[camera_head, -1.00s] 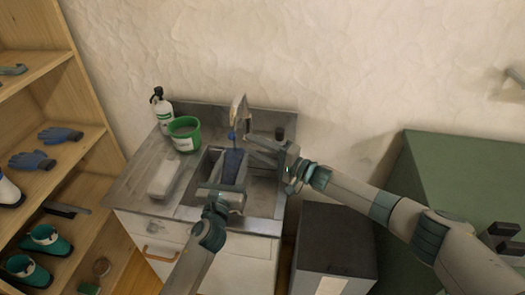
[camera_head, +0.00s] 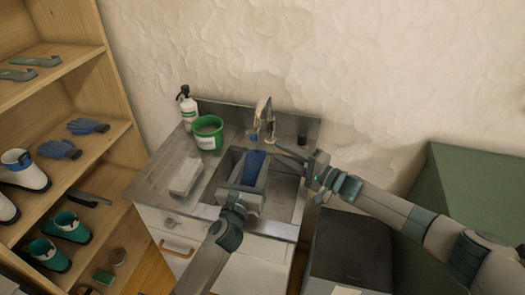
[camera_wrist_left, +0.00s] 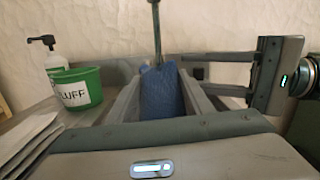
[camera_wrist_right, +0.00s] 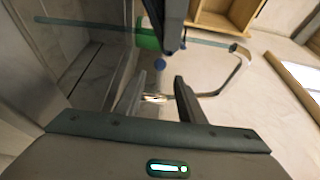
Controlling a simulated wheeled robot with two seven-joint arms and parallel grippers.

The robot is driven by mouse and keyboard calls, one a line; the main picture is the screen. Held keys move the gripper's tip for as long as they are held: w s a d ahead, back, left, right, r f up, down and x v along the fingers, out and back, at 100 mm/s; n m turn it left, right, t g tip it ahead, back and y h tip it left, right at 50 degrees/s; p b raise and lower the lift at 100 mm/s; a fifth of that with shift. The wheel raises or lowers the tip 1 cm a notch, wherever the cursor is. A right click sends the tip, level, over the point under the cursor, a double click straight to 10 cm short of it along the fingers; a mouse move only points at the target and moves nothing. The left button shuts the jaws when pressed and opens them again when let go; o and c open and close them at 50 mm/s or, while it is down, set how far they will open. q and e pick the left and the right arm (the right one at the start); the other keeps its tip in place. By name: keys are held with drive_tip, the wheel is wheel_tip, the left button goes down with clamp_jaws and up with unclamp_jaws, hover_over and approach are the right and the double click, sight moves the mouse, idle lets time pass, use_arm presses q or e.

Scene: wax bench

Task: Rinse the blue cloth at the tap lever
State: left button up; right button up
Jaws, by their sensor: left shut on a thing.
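The blue cloth (camera_head: 253,166) hangs over the sink basin (camera_head: 281,197). My left gripper (camera_head: 246,180) is shut on it; the cloth shows between the fingers in the left wrist view (camera_wrist_left: 162,92).
A green bucket (camera_head: 208,140) and a white bottle (camera_head: 188,108) stand at the back left of the sink top. A pale block (camera_head: 187,177) lies left of the basin. Shelves (camera_head: 112,185) with gloves and boots stand left; a dark-topped bin (camera_head: 350,250) and green cabinet (camera_head: 465,185) stand right.

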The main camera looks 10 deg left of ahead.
sight(256, 133)
drive_tip(key=shift+w+r+n+g+h, duration=0.15)
drive_tip(key=shift+w+r+n+h, duration=0.2)
drive_tip(key=shift+r+h, duration=0.2)
drive_tip(key=shift+w+r+n+g+h, duration=0.15)
drive_tip(key=shift+w+r+n+h, duration=0.1)
drive_tip(key=shift+w+r+h, duration=0.25)
drive_tip(key=shift+x, duration=5.9)
drive_tip(key=shift+a+r, duration=0.1)
drive_tip(key=shift+r, duration=0.1)
clamp_jaws()
